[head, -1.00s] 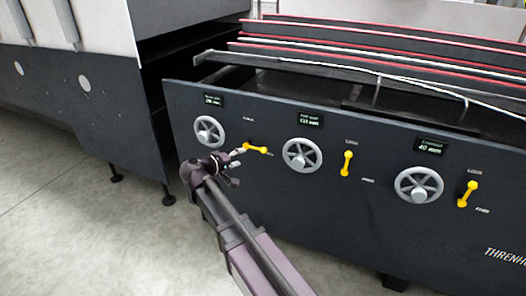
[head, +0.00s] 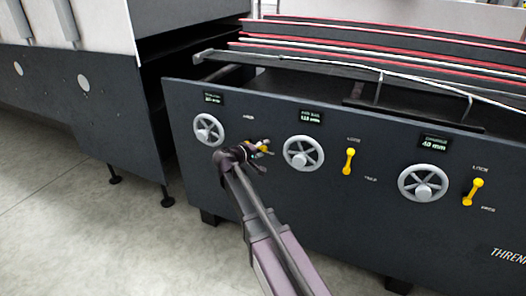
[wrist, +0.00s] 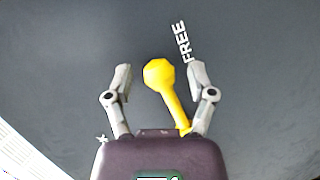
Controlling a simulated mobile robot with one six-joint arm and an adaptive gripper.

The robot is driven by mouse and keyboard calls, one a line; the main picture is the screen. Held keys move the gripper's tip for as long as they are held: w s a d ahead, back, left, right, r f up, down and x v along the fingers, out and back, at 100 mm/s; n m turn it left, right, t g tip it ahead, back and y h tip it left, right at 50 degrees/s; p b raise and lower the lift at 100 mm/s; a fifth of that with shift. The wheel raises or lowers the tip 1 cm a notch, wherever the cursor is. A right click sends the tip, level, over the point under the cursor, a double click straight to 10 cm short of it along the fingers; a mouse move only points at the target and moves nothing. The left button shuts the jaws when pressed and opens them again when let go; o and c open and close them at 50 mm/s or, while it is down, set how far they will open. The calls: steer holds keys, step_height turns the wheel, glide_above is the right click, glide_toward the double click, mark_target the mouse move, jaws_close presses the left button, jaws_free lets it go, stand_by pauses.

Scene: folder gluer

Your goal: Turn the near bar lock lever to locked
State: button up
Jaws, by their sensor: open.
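The leftmost yellow lock lever (head: 264,143), the one at my gripper, sits on the dark panel and is partly hidden by my gripper in the head view. In the wrist view this lever (wrist: 172,98) shows its round knob between my two fingers, its shaft slanting down to the right. My gripper (wrist: 159,78) is open, with one finger on each side of the knob. There is a gap on the left; the right finger is closer to the shaft, and contact cannot be told. A white FREE label (wrist: 180,43) is just beyond the right fingertip.
A handwheel (head: 208,130) is left of the lever, with a small display (head: 212,98) above. Further right are a second handwheel (head: 303,153) with a near-upright yellow lever (head: 348,162), and a third handwheel (head: 422,183) with a slightly tilted lever (head: 473,192). Open floor lies in front.

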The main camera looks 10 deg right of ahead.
steer(key=shift+w+d, duration=0.15)
steer(key=shift+d, duration=0.15)
jaws_close()
steer(key=shift+a, duration=0.1)
